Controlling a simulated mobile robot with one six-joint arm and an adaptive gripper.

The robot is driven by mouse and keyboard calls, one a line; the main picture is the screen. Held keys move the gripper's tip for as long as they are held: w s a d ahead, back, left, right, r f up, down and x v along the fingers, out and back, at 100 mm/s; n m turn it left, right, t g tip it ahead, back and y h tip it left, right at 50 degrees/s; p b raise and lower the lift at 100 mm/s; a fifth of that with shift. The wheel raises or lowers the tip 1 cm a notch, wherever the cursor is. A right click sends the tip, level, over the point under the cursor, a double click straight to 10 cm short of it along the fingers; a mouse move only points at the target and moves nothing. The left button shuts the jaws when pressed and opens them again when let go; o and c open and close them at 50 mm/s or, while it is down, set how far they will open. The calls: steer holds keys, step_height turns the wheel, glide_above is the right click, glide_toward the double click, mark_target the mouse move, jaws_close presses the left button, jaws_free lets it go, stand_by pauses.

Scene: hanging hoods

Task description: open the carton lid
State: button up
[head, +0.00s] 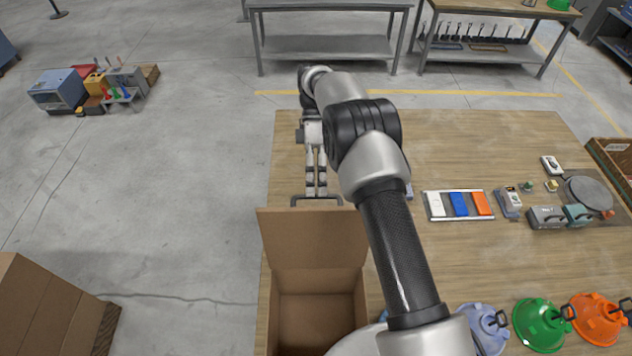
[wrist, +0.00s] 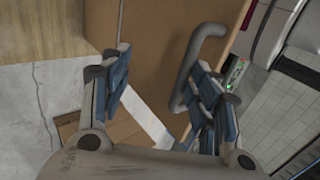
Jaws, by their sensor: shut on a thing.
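The brown carton (head: 274,330) stands open at the front left of the wooden table, and its empty-looking inside shows. Its lid (head: 313,238) is raised at the far side of the opening. A dark bar handle (head: 300,200) shows at the lid's top edge. My gripper (head: 316,190) reaches down to this handle from beyond the lid and is shut on it. In the wrist view, the grey handle (wrist: 203,38) curves in beside the right finger, against the brown lid (wrist: 150,50). The exact contact between pads and handle is partly hidden.
On the table (head: 480,275) to the right are a tray of coloured blocks (head: 459,204), small devices, a round grey plate (head: 588,194), and blue, green (head: 541,322) and orange (head: 598,318) hoods. Another brown box (head: 45,310) is at lower left.

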step_height(320, 180, up, 10)
steer(key=shift+f, duration=0.2)
steer(key=shift+c, duration=0.7)
steer(key=shift+s, duration=0.15)
